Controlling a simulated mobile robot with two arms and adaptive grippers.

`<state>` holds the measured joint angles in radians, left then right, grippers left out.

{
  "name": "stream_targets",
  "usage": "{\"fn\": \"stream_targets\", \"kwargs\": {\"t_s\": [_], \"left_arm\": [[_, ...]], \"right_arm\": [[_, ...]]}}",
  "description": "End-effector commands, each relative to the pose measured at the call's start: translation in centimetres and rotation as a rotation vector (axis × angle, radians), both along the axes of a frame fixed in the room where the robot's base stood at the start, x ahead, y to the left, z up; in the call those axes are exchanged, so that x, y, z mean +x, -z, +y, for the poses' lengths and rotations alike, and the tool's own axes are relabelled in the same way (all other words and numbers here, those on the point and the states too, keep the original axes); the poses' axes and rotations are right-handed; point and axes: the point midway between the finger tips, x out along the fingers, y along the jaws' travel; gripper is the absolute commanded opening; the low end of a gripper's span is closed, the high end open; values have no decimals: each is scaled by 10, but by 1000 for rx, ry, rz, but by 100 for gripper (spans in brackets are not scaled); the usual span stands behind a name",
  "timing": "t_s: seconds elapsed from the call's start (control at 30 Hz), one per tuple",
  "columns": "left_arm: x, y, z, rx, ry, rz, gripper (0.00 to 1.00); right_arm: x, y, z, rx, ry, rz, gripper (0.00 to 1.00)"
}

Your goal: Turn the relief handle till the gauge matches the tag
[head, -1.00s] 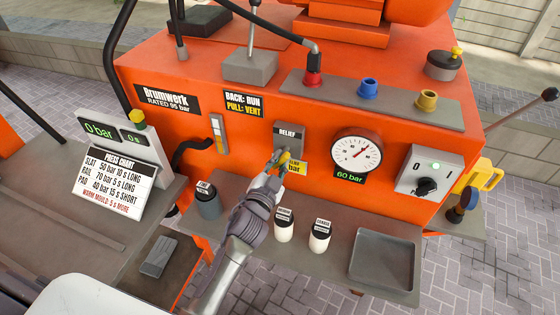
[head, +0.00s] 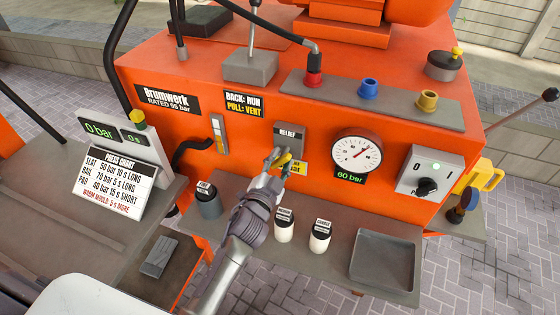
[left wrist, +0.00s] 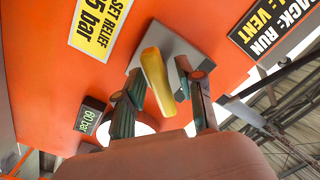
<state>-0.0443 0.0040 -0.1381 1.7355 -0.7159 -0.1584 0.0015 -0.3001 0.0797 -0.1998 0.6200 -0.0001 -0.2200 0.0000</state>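The relief handle shows as a yellow bar (left wrist: 157,80) on a grey block, under the RELIEF label (head: 288,133) in the head view. My left gripper (head: 280,162) is at the handle, its fingers spread on either side with gaps visible in the left wrist view (left wrist: 163,95). The round gauge (head: 357,153) has a red needle, and its green readout (head: 350,177) says 60 bar. The yellow tag (left wrist: 98,25) reads SET RELIEF and a value ending in 5 bar; its first digit is cut off. The gripper partly hides the tag in the head view (head: 298,168). My right gripper is out of view.
A shelf below holds a grey canister (head: 208,203), two white bottles (head: 284,228) (head: 320,238) and an empty grey tray (head: 383,262). A switch box (head: 428,172) stands right of the gauge. A press chart (head: 120,180) is at left.

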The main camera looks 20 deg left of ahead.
Motion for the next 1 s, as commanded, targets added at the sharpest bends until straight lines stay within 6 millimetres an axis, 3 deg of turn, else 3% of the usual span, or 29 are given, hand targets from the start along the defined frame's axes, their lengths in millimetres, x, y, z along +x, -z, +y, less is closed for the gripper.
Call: {"fn": "stream_targets", "kwargs": {"t_s": [0.37, 0.8, 1.0], "left_arm": [[-6, 0, 0, -1, 0, 0, 42], [-91, 1, 3, -3, -1, 3, 42], [-115, 1, 4, -1, -1, 2, 42]], "right_arm": [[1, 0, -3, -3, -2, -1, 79], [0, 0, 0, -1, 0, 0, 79], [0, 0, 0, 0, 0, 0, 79]]}}
